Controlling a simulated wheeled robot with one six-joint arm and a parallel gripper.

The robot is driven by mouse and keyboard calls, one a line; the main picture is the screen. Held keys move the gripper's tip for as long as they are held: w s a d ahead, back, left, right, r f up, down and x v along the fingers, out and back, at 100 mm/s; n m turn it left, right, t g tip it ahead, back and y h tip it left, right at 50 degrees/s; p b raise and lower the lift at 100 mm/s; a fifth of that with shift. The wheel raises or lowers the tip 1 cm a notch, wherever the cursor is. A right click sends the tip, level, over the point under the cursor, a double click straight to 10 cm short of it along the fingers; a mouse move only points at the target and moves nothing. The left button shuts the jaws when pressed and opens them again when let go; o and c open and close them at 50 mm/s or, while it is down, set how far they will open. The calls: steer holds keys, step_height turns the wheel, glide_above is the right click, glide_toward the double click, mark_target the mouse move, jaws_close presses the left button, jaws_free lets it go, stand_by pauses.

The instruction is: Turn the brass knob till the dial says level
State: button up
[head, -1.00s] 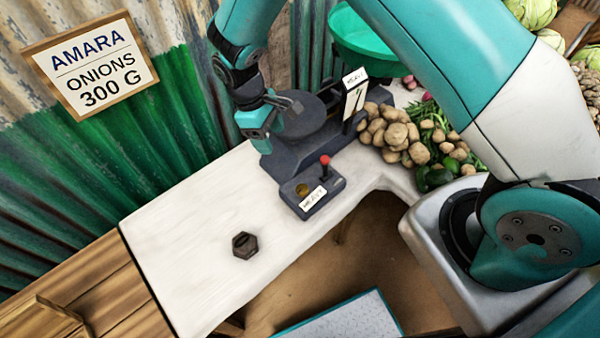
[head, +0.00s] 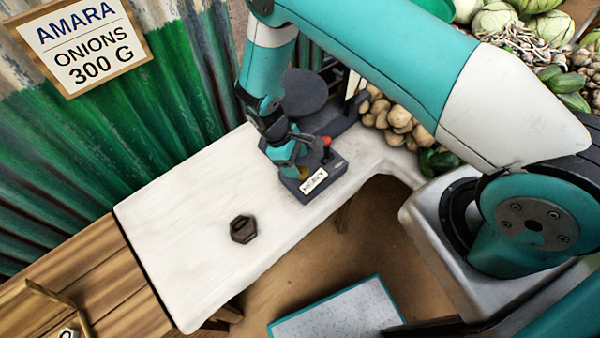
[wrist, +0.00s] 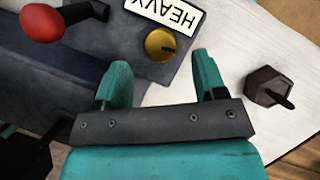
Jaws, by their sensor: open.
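The brass knob (wrist: 160,45) sits on the dark control box (wrist: 82,62) of the balance. A dark line marks its face. In the head view the knob (head: 303,173) is partly hidden by my gripper. A white label (wrist: 163,14) on the box reads HEAVY, upside down in the wrist view. My gripper (wrist: 160,66) is open and empty, its two fingers either side of the knob's line but short of it in the picture. I cannot tell its height above the box. The upright white dial (head: 353,86) is mostly hidden by my arm.
A red-topped lever (head: 327,143) stands on the box beside the knob. A dark hexagonal weight (head: 243,229) lies on the white counter (head: 185,215), which is otherwise clear in front. The round dark pan (head: 304,92) is behind my gripper. Potatoes (head: 398,120) lie to the right.

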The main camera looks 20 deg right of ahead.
mark_target(301, 171)
steer(key=shift+b+x, duration=0.55)
steer(key=shift+x, duration=1.35)
steer(key=c, duration=0.9)
steer(key=shift+a, duration=0.1)
